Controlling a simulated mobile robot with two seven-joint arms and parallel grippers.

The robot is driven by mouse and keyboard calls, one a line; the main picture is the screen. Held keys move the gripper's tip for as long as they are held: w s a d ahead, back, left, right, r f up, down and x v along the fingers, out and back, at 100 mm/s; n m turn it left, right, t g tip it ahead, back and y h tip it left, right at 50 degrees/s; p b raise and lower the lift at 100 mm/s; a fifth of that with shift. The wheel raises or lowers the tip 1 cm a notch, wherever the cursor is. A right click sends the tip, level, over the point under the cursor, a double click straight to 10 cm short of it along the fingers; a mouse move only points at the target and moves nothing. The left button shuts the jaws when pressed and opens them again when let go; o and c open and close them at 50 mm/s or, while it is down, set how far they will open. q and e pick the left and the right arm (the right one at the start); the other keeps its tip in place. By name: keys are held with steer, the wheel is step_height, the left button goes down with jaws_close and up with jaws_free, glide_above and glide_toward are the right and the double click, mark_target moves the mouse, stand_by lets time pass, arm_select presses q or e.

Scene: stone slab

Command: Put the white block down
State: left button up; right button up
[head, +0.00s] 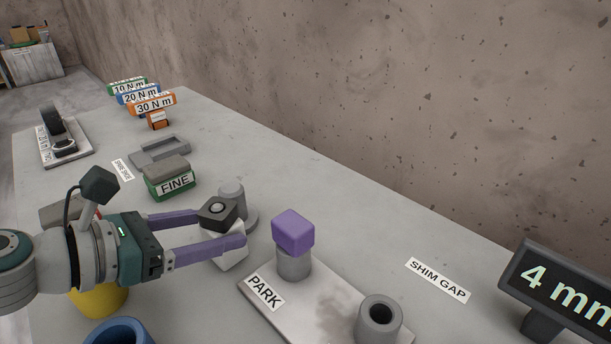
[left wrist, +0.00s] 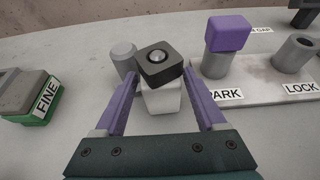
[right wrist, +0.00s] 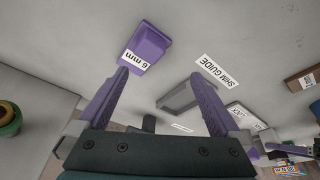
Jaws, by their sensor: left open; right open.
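The white block (head: 232,257) is low between the fingers of my left gripper (head: 243,228); it also shows in the left wrist view (left wrist: 161,99). A dark block with a silver ball on top (head: 217,211) sits over it, turned askew, and hides much of it. The left gripper is open, with one purple finger on each side of the white block. I cannot tell whether the fingers touch it. The block appears to rest on the grey slab (head: 330,255). My right gripper (right wrist: 165,80) is open and empty in the right wrist view.
A grey cylinder (head: 231,191) stands just behind the blocks. The PARK plate (head: 322,305), with a purple cube on a post (head: 293,231), lies to the right. A green FINE block (head: 170,182) stands behind. A purple 6 mm block (right wrist: 149,46) lies beyond my right gripper.

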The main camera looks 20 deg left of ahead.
arm_select(q)
steer(key=shift+x, duration=0.8)
jaws_close()
